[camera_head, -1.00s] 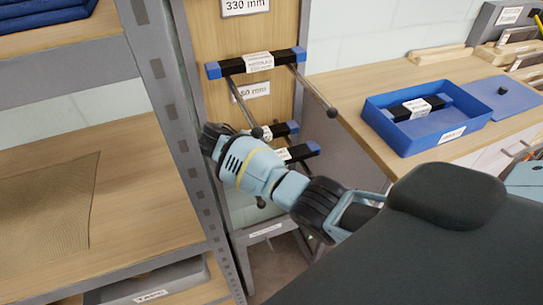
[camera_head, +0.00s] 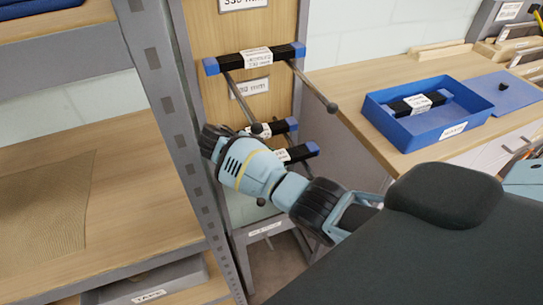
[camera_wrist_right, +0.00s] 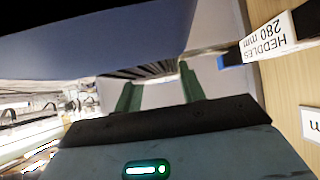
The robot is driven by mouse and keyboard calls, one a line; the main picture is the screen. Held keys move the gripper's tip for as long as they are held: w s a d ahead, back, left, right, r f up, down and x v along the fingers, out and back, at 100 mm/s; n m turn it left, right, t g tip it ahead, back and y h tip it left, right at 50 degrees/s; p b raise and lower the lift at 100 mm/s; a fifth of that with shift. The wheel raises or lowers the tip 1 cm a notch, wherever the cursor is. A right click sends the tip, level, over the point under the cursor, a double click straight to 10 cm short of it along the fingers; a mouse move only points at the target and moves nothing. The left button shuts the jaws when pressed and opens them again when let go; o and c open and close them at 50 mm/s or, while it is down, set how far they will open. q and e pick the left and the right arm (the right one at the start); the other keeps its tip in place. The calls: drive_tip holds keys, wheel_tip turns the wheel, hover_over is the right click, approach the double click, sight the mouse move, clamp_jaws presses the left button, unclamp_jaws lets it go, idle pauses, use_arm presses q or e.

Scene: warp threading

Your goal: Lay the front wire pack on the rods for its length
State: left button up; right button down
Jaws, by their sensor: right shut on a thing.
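My right gripper (camera_wrist_right: 157,76) shows two green fingers in the wrist view, shut on a dark ridged wire pack (camera_wrist_right: 150,70). In the head view my right arm reaches up to the rod panel, and its wrist hides the fingers. A black wire pack with blue ends (camera_head: 240,60) lies across the upper rods (camera_head: 314,87). Two more packs, a middle one (camera_head: 277,127) and a lower one (camera_head: 282,156), show partly behind my wrist. I cannot tell from the head view which one is held. A pack labelled heddles 280 mm (camera_wrist_right: 268,38) is right of the fingers in the wrist view.
The wooden panel (camera_head: 284,22) carries length labels. A blue tray (camera_head: 405,143) on the right bench holds another pack (camera_head: 418,103). A grey shelf post (camera_head: 165,100) stands close left of my wrist. A dark body fills the lower right.

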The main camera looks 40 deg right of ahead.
drive_tip(key=shift+f, duration=0.2)
drive_tip(key=c, duration=0.8)
unclamp_jaws()
drive_tip(key=shift+o, duration=0.2)
